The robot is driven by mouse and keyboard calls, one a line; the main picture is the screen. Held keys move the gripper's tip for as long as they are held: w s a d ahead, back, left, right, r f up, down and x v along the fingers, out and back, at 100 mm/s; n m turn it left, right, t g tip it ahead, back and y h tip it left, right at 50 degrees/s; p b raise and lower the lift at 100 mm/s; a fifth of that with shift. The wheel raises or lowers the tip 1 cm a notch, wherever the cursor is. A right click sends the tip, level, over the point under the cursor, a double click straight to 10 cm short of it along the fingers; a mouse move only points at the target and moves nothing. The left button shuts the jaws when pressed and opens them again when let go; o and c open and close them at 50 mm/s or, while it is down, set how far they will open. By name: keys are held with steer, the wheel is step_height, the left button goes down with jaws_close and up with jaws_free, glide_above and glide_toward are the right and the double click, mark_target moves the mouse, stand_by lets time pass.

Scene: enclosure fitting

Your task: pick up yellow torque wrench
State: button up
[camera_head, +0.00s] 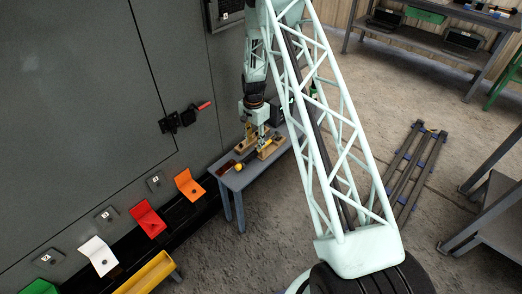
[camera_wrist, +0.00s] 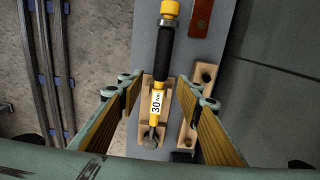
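The yellow torque wrench (camera_wrist: 157,92) has a black grip, a yellow end cap and a white label reading 30. In the wrist view it lies lengthwise in a light wooden holder (camera_wrist: 146,125) on a grey table. My gripper (camera_wrist: 155,92) is open, with one finger on each side of the wrench and a visible gap to it on both sides. In the head view my gripper (camera_head: 257,133) is over the small grey table (camera_head: 236,181); the wrench is small and partly hidden there.
A second wooden holder (camera_wrist: 189,137) stands close to the right finger. A red-brown block (camera_wrist: 201,18) lies on the table. In the head view a grey enclosure wall (camera_head: 75,110) stands left of the table. Dark rails (camera_head: 410,165) lie on the floor to the right.

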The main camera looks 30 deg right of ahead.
mark_target(255, 151)
steer(key=shift+f, duration=2.15)
steer(key=shift+f+b, duration=0.15)
steer(key=shift+b, duration=0.15)
steer(key=shift+w+f+b, duration=0.15)
steer(key=shift+f+b, duration=0.45)
steer(key=shift+f, duration=1.85)
steer(key=c, duration=1)
jaws_close()
steer(key=shift+r, duration=0.2)
